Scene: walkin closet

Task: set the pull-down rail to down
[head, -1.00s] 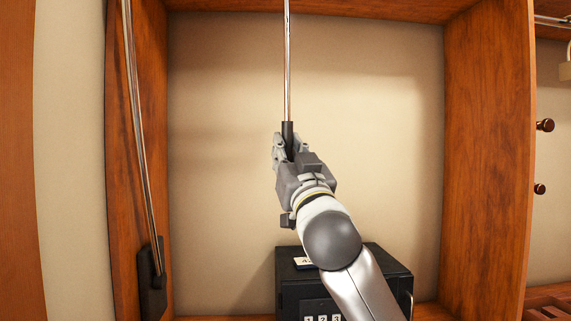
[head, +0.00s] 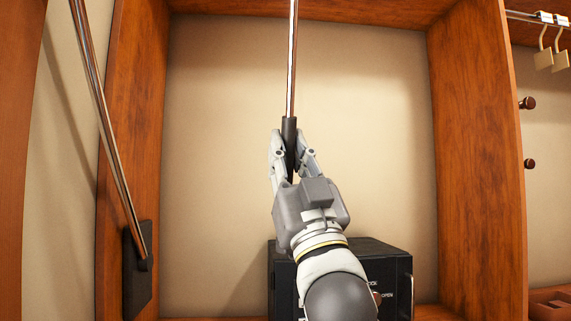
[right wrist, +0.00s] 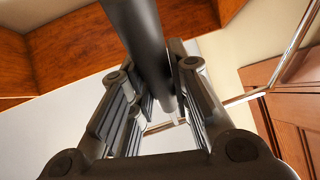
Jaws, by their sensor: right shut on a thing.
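The pull-down rail's metal side arm (head: 108,130) rises from a black pivot bracket (head: 138,272) on the left closet panel and leans outward. Its upper end and the crossbar are out of the head view. A thin pull rod (head: 291,60) hangs down from above and ends in a black grip (head: 289,124). My right gripper (head: 289,142) has its fingers on either side of this grip and is shut on it. The right wrist view shows the dark grip (right wrist: 140,40) between the fingers. My left gripper is not in view.
A black safe (head: 372,250) stands on the closet floor below and behind my right arm. Wooden side panels (head: 475,150) bound the bay. Hangers (head: 543,58) and knobs (head: 528,103) are in the bay at right. The space around the rod is clear.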

